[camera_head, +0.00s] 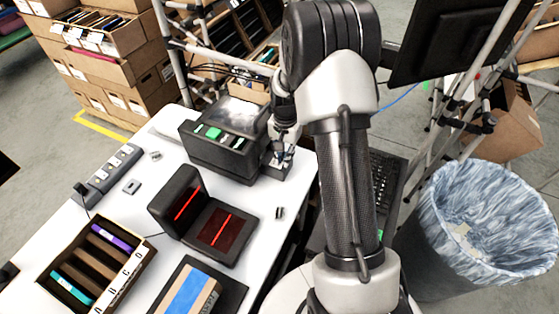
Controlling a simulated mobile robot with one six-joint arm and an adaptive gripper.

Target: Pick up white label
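My gripper (281,160) points down at the right front side of a black label printer (225,138) with green buttons, on the white table. It is small in this view, and I cannot tell whether its fingers are open or shut. I cannot make out a white label for certain; the spot at the fingers is partly hidden by my gripper. My arm covers the right middle of the view.
A black scanner (210,225) with red lines stands in front of the printer. A lettered wooden tray (140,262), a blue-topped carton (190,291) and a power strip (112,175) also take up the white table (150,215). A bin (480,225) stands right.

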